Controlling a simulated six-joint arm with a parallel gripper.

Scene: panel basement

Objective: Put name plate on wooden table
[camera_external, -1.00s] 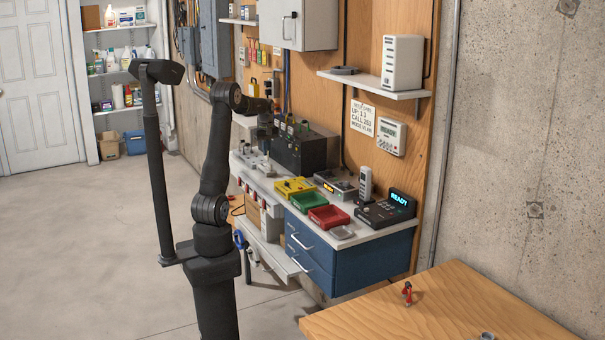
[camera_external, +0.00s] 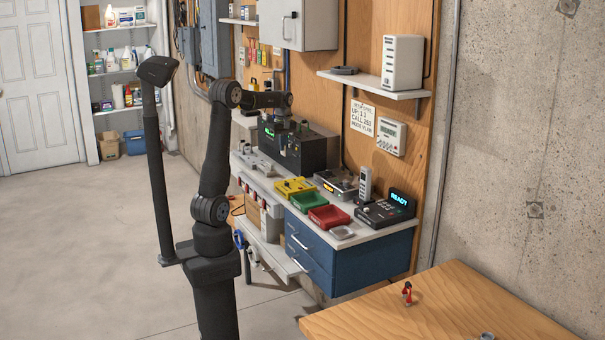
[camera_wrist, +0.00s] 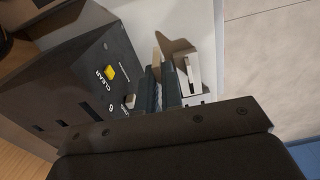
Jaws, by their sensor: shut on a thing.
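The wooden table (camera_external: 455,305) is at the lower right of the external view, far from my gripper. My gripper (camera_external: 283,125) is above the back part of the workbench, by the black box, and looks small there. In the wrist view my gripper (camera_wrist: 170,88) has its dark fingers close together beside the black box. It is shut on a thin thing, apparently the name plate, mostly hidden between the fingers. Its face and lettering cannot be read.
The black box (camera_external: 308,152) has a yellow CLEAR button (camera_wrist: 110,72). A small red figure (camera_external: 407,292) and a small round item (camera_external: 487,336) stand on the table.

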